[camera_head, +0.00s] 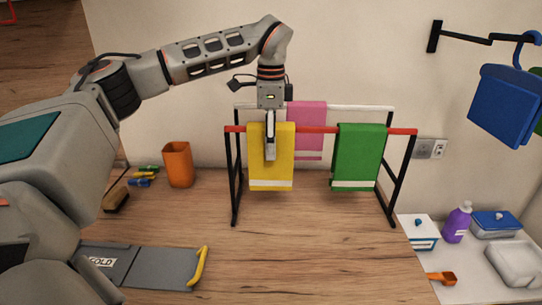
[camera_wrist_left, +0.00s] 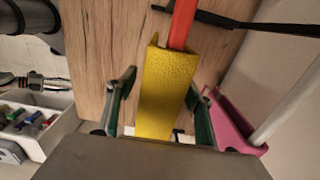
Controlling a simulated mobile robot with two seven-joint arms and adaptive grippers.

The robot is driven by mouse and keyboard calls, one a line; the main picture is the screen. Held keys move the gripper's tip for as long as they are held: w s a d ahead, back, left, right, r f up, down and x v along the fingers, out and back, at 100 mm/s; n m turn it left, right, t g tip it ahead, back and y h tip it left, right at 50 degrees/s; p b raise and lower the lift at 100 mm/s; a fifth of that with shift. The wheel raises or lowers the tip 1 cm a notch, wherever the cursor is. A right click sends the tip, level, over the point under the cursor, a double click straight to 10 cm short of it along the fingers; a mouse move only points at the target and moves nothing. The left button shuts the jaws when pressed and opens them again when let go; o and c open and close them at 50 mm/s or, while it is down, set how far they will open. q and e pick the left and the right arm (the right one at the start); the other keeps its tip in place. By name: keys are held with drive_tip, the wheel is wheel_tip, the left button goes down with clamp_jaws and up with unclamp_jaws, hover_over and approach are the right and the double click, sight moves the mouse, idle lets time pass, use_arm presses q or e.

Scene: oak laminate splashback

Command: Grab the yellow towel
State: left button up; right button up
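The yellow towel (camera_head: 284,172) hangs over the red front rail (camera_head: 315,130) of a drying rack, near its left end. My left gripper (camera_head: 270,150) points down over it from above, one finger showing in front of the cloth. In the left wrist view the towel (camera_wrist_left: 165,95) lies between the two spread fingers of the gripper (camera_wrist_left: 162,84), with gaps on both sides. The gripper is open and holds nothing. My right gripper is in neither view.
A green towel (camera_head: 360,155) hangs right on the same rail. A pink towel (camera_head: 308,115) hangs on the white rear rail (camera_head: 350,108). An orange cup (camera_head: 178,164) and a grey folding board (camera_head: 150,267) are left on the wooden table (camera_head: 300,250), which is clear in front.

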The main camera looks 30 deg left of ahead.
use_arm(q)
drive_tip(key=c, duration=1)
drive_tip(key=shift+c, duration=0.2)
